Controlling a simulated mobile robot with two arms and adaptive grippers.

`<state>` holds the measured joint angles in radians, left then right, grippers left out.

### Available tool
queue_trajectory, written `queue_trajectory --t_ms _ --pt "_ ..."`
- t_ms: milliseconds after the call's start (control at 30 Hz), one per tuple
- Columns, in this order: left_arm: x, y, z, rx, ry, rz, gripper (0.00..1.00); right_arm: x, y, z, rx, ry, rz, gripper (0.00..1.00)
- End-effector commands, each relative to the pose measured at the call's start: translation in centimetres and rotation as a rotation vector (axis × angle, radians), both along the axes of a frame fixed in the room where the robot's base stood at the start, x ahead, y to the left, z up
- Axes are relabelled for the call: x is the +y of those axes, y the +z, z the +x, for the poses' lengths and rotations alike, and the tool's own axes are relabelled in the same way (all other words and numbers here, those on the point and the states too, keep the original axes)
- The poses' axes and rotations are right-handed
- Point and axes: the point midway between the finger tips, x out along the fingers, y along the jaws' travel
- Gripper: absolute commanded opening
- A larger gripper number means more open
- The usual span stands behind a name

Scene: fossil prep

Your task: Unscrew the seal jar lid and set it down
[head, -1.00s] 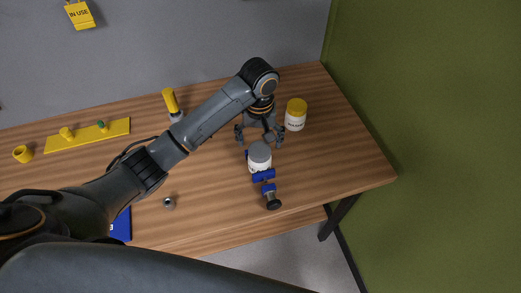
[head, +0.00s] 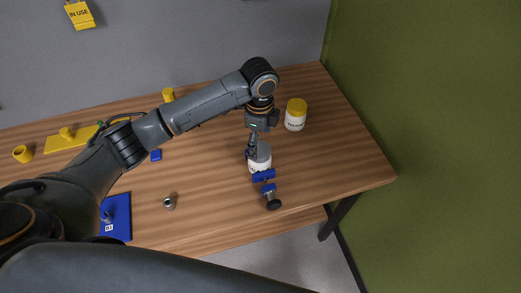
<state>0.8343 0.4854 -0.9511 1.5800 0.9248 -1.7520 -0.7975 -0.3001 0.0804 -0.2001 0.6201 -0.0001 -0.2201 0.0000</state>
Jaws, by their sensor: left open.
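The seal jar (head: 259,168) is white with a grey lid (head: 263,151) and stands upright in a blue clamp (head: 264,176) on the table. The lid is on the jar. My left gripper (head: 253,150) is open, directly above and at the jar's lid, seen nearly edge-on. One finger shows at the lid's left side; the other is hidden, and I cannot tell whether the fingers touch the lid. My right gripper is not in view.
A white jar with a yellow lid (head: 296,115) stands close to the right. On the wooden table (head: 340,150) are a small metal part (head: 169,202), a blue plate (head: 122,215), a small blue block (head: 155,155) and a yellow board (head: 58,143). The table's right side is clear.

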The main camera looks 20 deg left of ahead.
Motion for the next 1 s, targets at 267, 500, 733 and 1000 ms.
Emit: queue_trajectory --t_ms 267,500,733,1000 --pt "0.0 -0.7 0.0 0.001 0.004 0.000 0.86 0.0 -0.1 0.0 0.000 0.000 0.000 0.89" --pt "0.0 -3.0 -0.1 0.002 0.005 0.001 0.86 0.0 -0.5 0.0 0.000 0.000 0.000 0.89" --pt "0.0 -3.5 0.0 -0.001 0.004 0.000 0.86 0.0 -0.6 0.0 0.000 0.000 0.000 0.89" --pt "0.0 -3.5 0.0 0.000 0.005 0.000 0.47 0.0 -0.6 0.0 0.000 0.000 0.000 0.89"
